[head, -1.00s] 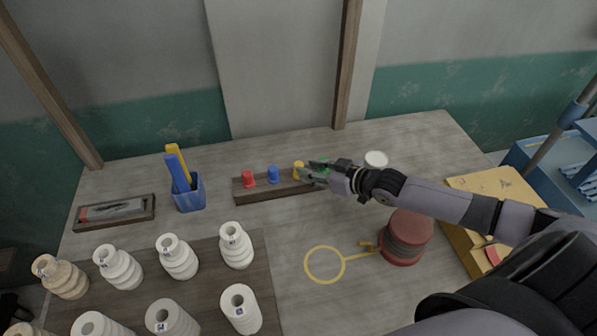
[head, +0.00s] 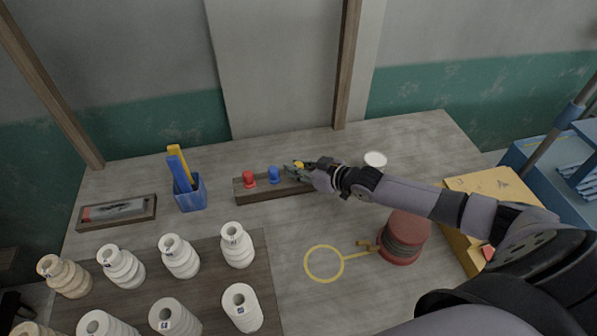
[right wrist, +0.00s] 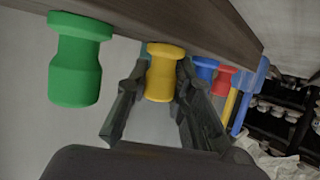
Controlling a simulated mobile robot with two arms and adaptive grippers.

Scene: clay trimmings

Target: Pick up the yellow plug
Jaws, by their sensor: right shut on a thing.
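The yellow plug (head: 299,164) is at the wooden strip (head: 262,192) on the table, to the right of the blue plug. My right gripper (head: 293,172) is shut on it, and its fingers partly cover it in the head view. In the right wrist view the yellow plug (right wrist: 161,74) is between the two dark fingers (right wrist: 158,104), close to the wood. I cannot tell whether it is still seated or slightly raised. My left gripper is not in view.
The red plug (head: 249,179) and blue plug (head: 274,175) stand on the strip. The green plug (right wrist: 77,62) shows close beside my fingers in the right wrist view. A blue holder (head: 190,196), a white round thing (head: 375,159) and a red-brown spool (head: 403,238) stand around.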

